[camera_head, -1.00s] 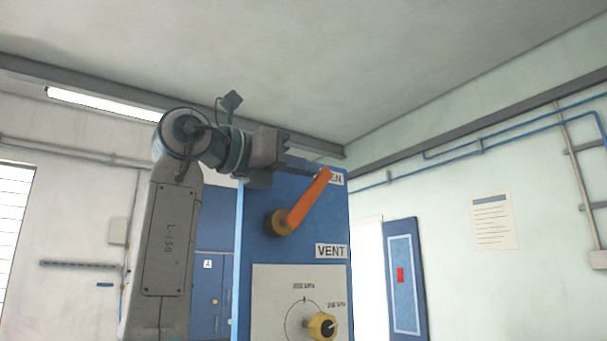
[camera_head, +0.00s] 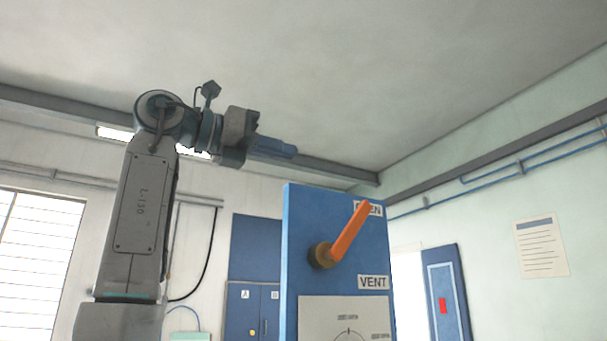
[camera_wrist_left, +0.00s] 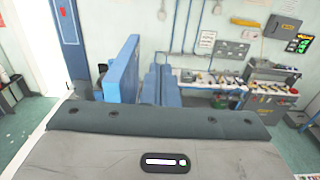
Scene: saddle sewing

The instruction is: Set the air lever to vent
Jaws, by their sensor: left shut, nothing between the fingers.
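The orange air lever (camera_head: 351,230) sits on a brass hub on the face of a blue panel (camera_head: 300,225). It points up and right, its tip partly covering the upper label, of which "EN" shows. The "VENT" label (camera_head: 373,282) is below and right of the hub. My left gripper (camera_head: 293,152) is shut and empty, above and left of the panel, apart from the lever. In the left wrist view its fingers (camera_wrist_left: 158,85) point out near the blue panel (camera_wrist_left: 122,75); the lever does not show there. My right gripper is in neither view.
Below the labels is a pale dial plate (camera_head: 345,315), cut off by the frame's bottom edge. Blue cabinets (camera_head: 252,305) stand behind. In the left wrist view a cluttered workbench (camera_wrist_left: 215,90) stands beyond.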

